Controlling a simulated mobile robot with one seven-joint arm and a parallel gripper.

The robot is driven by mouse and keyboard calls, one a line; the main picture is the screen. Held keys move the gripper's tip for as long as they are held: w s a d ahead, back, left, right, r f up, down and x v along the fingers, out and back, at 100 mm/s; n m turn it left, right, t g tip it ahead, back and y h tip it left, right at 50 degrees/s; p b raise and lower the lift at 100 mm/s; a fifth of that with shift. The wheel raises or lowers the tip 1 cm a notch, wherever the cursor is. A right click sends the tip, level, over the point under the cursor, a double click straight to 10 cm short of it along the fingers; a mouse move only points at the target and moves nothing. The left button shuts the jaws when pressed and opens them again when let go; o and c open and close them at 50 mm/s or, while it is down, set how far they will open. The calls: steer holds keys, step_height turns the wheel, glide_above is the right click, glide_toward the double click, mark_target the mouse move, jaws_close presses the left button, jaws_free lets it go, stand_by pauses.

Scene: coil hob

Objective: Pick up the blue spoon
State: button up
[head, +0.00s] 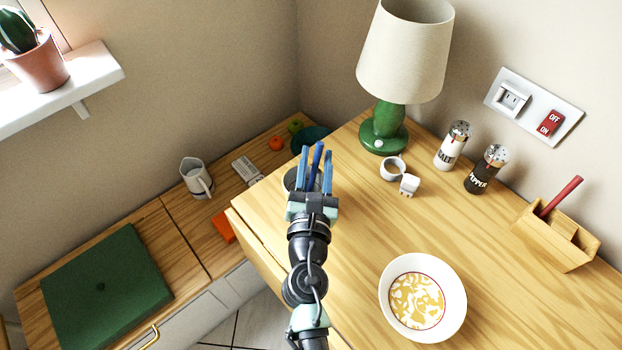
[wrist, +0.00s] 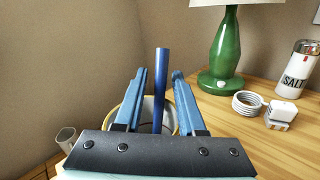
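The blue spoon shows as a dark blue handle (head: 317,162) standing up out of a cup (head: 291,180) near the left edge of the wooden table. In the wrist view the handle (wrist: 161,80) rises between my two light blue fingers, from a cup with a yellow rim (wrist: 116,112). The spoon's lower end is hidden inside the cup and behind my gripper. My gripper (head: 316,152) is open, with one finger on each side of the handle. In the wrist view (wrist: 159,73) a gap shows on both sides of it.
A green lamp (head: 384,128), a white charger with coiled cable (head: 409,185), salt (head: 452,147) and pepper (head: 485,170) shakers stand to the right. A bowl (head: 455,300) sits at the front. A lower counter with a green lid (head: 105,290) and a jug (head: 195,178) lies left.

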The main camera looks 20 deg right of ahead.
jaws_close()
step_height(320, 180, up, 18)
steer(key=p, duration=1.4)
